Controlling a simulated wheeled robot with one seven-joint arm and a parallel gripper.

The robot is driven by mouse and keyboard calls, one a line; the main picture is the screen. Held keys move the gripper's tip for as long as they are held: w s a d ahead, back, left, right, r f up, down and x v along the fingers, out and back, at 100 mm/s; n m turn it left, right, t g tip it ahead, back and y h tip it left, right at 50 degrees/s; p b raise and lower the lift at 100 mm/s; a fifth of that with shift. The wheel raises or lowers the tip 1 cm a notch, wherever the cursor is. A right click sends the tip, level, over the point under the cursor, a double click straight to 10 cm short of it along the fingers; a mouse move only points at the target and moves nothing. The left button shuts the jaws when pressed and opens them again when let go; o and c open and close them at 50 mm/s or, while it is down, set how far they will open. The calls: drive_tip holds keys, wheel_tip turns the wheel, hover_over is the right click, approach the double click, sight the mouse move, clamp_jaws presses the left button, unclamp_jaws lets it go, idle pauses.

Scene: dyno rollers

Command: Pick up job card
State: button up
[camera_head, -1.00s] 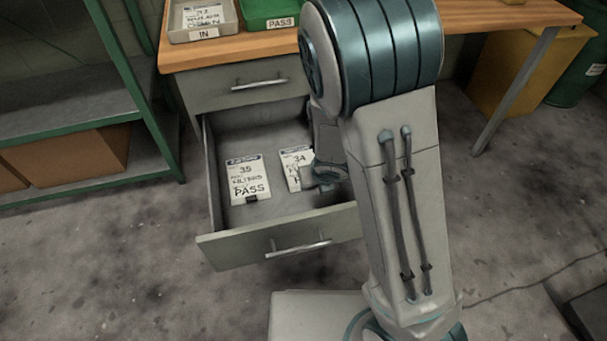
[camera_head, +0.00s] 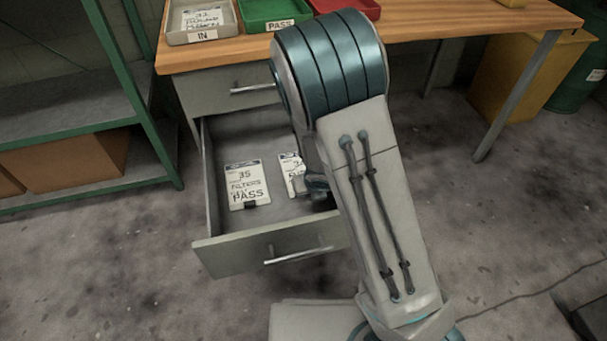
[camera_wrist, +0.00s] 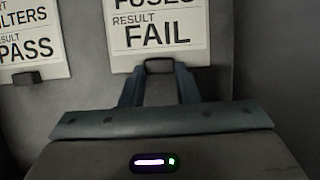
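Two white job cards lie in the open drawer (camera_head: 222,222). The card reading 35, FILTERS, PASS (camera_head: 244,184) is on the left; part of it shows in the wrist view (camera_wrist: 30,45). The other card (camera_head: 290,172) is partly hidden by my arm in the head view; in the wrist view it reads FUSES, FAIL (camera_wrist: 158,34). Each card has a dark tab at its lower edge. In the wrist view my gripper's (camera_wrist: 159,70) two fingers flank the FAIL card's tab, one on each side. I cannot tell whether they touch it.
A wooden-topped bench (camera_head: 420,24) carries a grey IN tray (camera_head: 204,36) with a card, a green PASS tray (camera_head: 280,25) and a red tray (camera_head: 362,8). A green shelf (camera_head: 150,110) with a cardboard box (camera_head: 75,160) stands left. The drawer's front and sides surround my gripper.

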drive_tip(key=shift+c, duration=1.1)
